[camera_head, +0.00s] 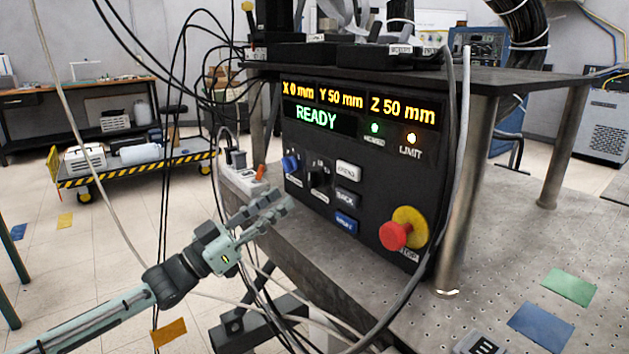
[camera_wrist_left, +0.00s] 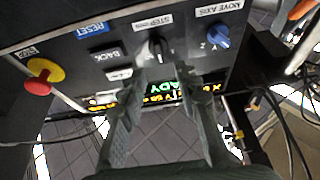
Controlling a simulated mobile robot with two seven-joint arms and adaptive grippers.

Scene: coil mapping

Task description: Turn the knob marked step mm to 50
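The black control box (camera_head: 372,122) stands on the metal table, its display reading X 0 mm, Y 50 mm, Z 50 mm and READY. The black step mm knob (camera_head: 318,178) is on its front panel; in the left wrist view the knob (camera_wrist_left: 157,46) sits under its label, upside down. Its setting is too small to read. The blue move axis knob (camera_wrist_left: 217,37) is beside it. My left gripper (camera_head: 277,206) is in front of the panel, below the knobs. In the wrist view its fingers (camera_wrist_left: 162,82) are apart and empty, short of the step knob. My right gripper is not seen.
The red stop button (camera_head: 394,236) juts out on the lower right. Loose cables hang around my left arm and before the box.

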